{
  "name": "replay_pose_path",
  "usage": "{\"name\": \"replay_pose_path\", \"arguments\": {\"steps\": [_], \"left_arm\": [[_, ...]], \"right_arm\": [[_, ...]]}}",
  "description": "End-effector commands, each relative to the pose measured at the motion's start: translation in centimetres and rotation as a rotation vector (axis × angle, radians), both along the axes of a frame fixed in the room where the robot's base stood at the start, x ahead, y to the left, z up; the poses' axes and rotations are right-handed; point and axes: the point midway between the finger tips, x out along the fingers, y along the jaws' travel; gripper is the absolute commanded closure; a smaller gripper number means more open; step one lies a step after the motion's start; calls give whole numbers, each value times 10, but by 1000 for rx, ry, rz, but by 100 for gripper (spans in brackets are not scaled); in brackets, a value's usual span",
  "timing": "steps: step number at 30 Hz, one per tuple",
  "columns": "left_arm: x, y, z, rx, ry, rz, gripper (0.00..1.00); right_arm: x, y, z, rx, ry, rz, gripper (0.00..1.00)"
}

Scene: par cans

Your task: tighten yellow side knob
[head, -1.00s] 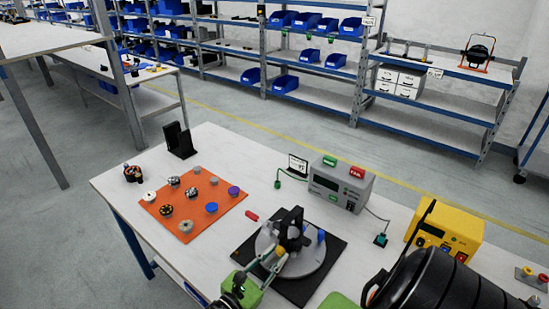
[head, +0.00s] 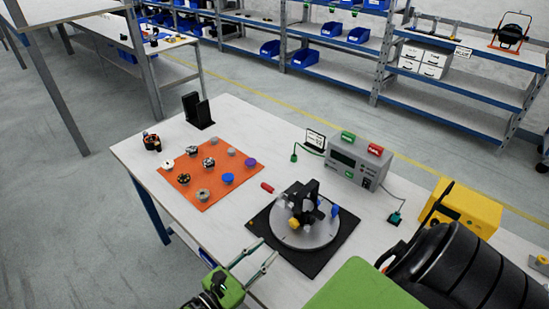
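The yellow side knob (head: 294,224) is on the near left side of a black upright bracket (head: 308,197). The bracket stands on a grey round plate (head: 318,240) over a black square base (head: 290,259). A blue knob (head: 335,211) is on the bracket's other side.
An orange mat (head: 214,179) holds several small knobs and parts. A red piece (head: 267,187) lies between mat and fixture. A grey meter box (head: 356,161) and a yellow box (head: 462,207) stand behind.

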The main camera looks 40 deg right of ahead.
Motion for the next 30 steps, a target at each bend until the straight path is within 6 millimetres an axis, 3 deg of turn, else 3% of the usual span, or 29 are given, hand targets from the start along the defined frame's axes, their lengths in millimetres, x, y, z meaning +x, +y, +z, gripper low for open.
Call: {"name": "replay_pose_path", "arguments": {"steps": [4,12,14,16,20,30], "left_arm": [[0,0,0,0,0,0,62],[0,0,0,0,0,0,62],[0,-1,0,0,0,0,62],[0,-1,1,-1,0,0,62],[0,-1,6,-1,0,0,62],[1,-1,26,-1,-1,0,62]], "right_arm": [[-1,11,0,0,0,1,71],[-1,13,0,-1,0,0,71],[-1,13,0,-1,0,0,62],[0,11,1,6,-1,-2,62],[11,-2,5,50,-12,-17,62],[62,-48,20,336,-14,-57,62]]}}
